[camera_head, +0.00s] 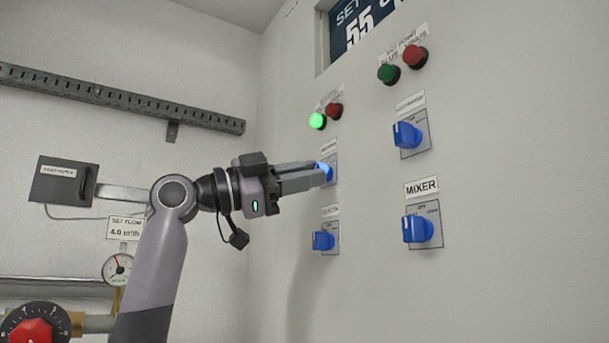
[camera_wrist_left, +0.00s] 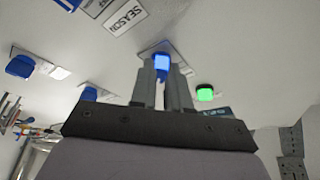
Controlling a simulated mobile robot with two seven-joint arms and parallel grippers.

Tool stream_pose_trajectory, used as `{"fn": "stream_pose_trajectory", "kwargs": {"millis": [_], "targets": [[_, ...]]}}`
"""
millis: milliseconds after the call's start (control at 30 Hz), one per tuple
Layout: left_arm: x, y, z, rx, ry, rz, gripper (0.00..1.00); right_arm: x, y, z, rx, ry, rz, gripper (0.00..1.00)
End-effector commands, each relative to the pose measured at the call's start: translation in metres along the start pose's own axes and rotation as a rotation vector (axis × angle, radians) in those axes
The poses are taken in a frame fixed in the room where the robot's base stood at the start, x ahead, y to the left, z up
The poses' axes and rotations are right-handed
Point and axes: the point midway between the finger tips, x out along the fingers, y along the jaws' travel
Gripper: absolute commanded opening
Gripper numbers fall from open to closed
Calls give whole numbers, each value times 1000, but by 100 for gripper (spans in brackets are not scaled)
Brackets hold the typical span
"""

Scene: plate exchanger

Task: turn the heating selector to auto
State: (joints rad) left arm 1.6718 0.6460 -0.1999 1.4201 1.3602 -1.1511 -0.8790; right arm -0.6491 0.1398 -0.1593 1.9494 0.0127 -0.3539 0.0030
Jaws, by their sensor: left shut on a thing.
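A selector with a blue knob (camera_head: 325,170) sits on the left part of the pale panel, below a lit green lamp. Its label (camera_head: 329,146) is too small to read surely. My left gripper (camera_head: 322,176) comes in from the left and is shut on this knob. In the left wrist view the blue knob (camera_wrist_left: 161,62) shows between the two fingertips (camera_wrist_left: 163,73). The fingers hide part of the selector's plate, and I cannot tell which position the knob points to. My right gripper is not in view.
Nearby are a lower blue selector (camera_head: 323,240), the MIXER selector (camera_head: 418,229) and an upper-right selector (camera_head: 407,134). The lit green lamp (camera_head: 318,121) and a red button (camera_head: 334,110) sit just above. A gauge (camera_head: 117,268) and red-centred dial (camera_head: 32,330) are at lower left.

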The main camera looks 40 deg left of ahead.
Motion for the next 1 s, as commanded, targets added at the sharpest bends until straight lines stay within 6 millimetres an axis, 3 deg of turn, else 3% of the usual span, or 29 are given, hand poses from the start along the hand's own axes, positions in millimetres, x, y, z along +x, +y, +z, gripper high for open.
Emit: {"fn": "stream_pose_trajectory", "kwargs": {"millis": [133,167,200,233,567,1000], "targets": [[0,0,0,5,-1,-1,0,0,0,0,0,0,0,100],[0,0,0,5,-1,-1,22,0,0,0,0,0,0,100],[0,0,0,5,-1,-2,35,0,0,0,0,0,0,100],[0,0,0,4,-1,-2,42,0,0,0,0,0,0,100],[-4,0,0,2,-1,-2,42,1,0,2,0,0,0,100],[-65,1,1,4,-1,-2,42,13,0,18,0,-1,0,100]]}}
